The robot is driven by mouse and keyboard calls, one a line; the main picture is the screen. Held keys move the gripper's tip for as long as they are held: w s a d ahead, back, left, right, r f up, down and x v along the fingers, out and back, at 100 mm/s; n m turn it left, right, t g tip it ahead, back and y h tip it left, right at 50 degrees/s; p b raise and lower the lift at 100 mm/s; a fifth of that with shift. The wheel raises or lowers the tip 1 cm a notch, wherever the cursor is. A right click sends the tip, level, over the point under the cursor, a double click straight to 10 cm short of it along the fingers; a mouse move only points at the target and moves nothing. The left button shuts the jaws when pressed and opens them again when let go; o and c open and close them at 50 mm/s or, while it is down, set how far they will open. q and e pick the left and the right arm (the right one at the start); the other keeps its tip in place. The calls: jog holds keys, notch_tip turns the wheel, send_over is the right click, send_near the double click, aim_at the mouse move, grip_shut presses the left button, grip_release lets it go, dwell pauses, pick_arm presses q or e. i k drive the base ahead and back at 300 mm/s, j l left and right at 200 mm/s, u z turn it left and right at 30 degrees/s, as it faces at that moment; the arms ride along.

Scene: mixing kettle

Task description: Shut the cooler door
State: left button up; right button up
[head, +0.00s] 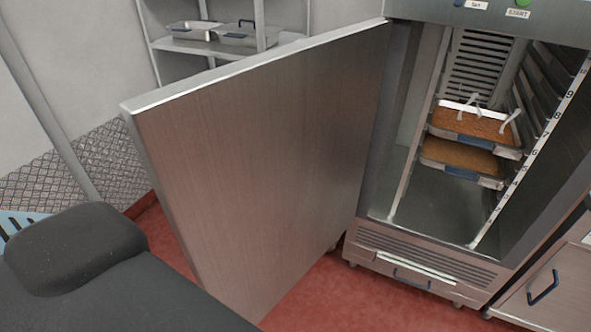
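The cooler door (260,160) is a large brushed-metal panel. It stands wide open, swung out to the left of the cooler, with its hinge side at the cooler's left edge. The cooler (418,250) is a tall metal cabinet at the right, and its inside is exposed. Two trays of brown food, an upper tray (478,128) and a lower tray (460,160), sit on its racks. A dark grey arm part of mine fills the lower left, in front of the door's lower left area. Neither of my grippers shows.
A metal shelf (185,45) with lidded pans stands behind the door at the back left. The red floor (315,290) is clear between door and cooler. A cabinet with a blue handle (543,287) stands at the lower right. A light blue basket (14,222) shows at the left edge.

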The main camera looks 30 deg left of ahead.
aim_at(255, 165)
jog(key=j+z, duration=0.1)
jog(key=j, duration=0.3)
jog(key=k+j+z, duration=0.1)
jog(key=j, duration=0.35)
jog(key=k+j+z, duration=0.1)
jog(key=j, duration=0.3)
jog(key=k+j+z, duration=0.1)
jog(key=j, duration=0.3)
jog(key=k+j+z, duration=0.1)
jog(key=j, duration=0.3)
jog(key=k+j+z, duration=0.15)
jog(key=j, duration=0.2)
jog(key=k+j+z, duration=0.1)
jog(key=j, duration=0.3)
jog(key=k+j+z, duration=0.1)
jog(key=j, duration=0.25)
jog(key=k, duration=0.1)
